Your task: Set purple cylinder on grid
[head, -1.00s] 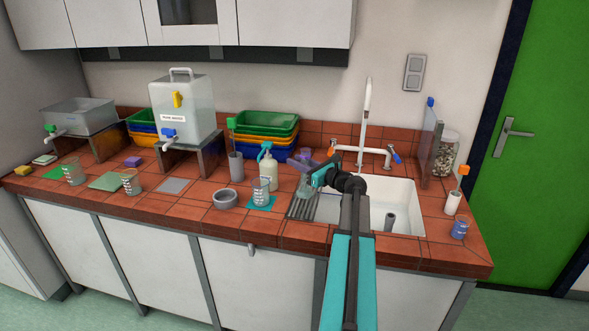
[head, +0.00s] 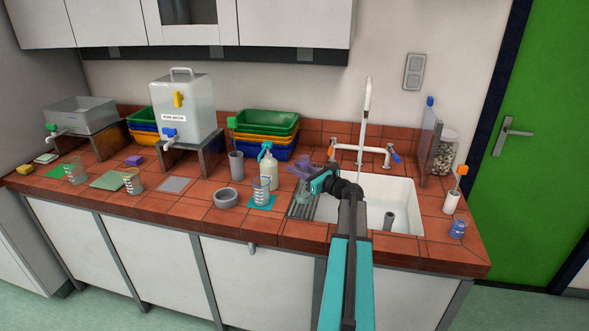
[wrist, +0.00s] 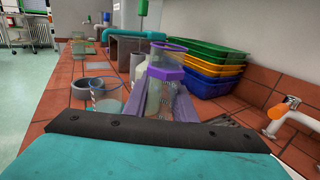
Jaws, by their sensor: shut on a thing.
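The purple cylinder (wrist: 165,72) is a clear measuring cylinder with a purple collar. In the wrist view it stands up between the fingers of my gripper (wrist: 170,100), which is shut on it. Its lower end is hidden. In the head view my gripper (head: 308,180) is at the left side of the sink, above the grid, with the purple cylinder (head: 301,169) small and partly hidden. The grid (head: 302,208) is the grey ribbed drainer left of the basin. I cannot tell whether the cylinder touches it.
A beaker on a teal mat (head: 262,191), a spray bottle (head: 268,165) and a grey bowl (head: 226,198) stand left of the grid. Stacked trays (head: 263,123) are behind. The sink basin (head: 390,200) and tap (head: 365,125) are to the right.

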